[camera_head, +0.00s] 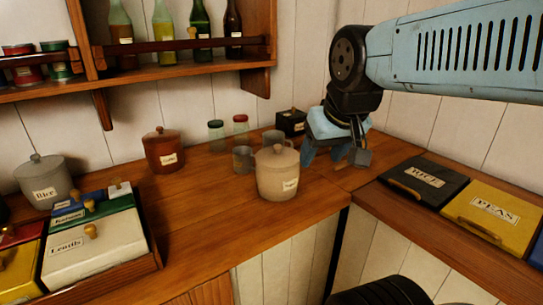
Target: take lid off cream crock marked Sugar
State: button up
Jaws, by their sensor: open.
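The cream crock (277,182) stands upright on the wooden counter, right of the middle. The gripper is clear of the lid and does not appear to touch the crock.
Grey mugs (243,159), two small jars (216,135) and a black box (292,122) stand close behind the crock. A brown crock (164,150) and a grey crock (43,180) stand to the left. Bare counter (210,215) shows left of the crock.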

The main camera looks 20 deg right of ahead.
jog(key=w+r, duration=0.3)
jog(key=w, duration=0.7)
jog(key=g, duration=0.1)
send_near(278, 145)
jog(key=shift+n, duration=0.3)
jog(key=x, duration=0.9)
jog(key=shift+w+r, duration=0.1)
grip_shut()
